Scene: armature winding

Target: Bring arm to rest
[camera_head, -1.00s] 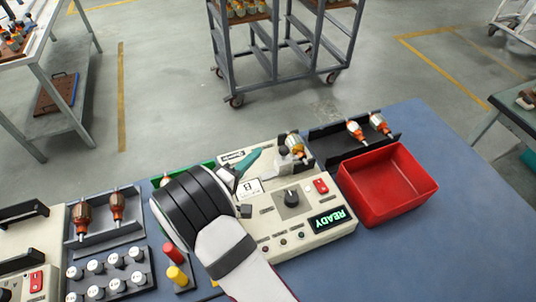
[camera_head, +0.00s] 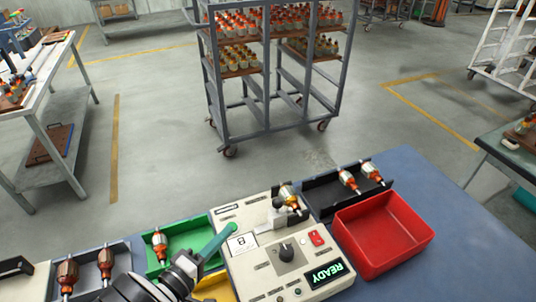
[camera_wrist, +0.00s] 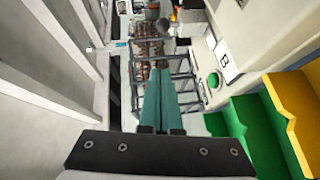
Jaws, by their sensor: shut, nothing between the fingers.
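My gripper (camera_head: 218,242) has teal fingers, pressed together and empty. It is at the left edge of the winding machine (camera_head: 262,258), beside the card marked B, and over the right side of the green bin (camera_head: 185,232). In the wrist view the shut fingers (camera_wrist: 158,85) point away from the camera with nothing between them. The machine's display (camera_head: 327,274) reads READY. An orange and silver armature (camera_head: 289,197) sits at the machine's back holder.
An empty red bin (camera_head: 385,234) stands right of the machine. A black tray (camera_head: 323,197) behind it holds two armatures. The green bin holds one armature (camera_head: 160,243). A yellow bin (camera_head: 215,288) lies beneath my arm. A grey rack at left holds two armatures.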

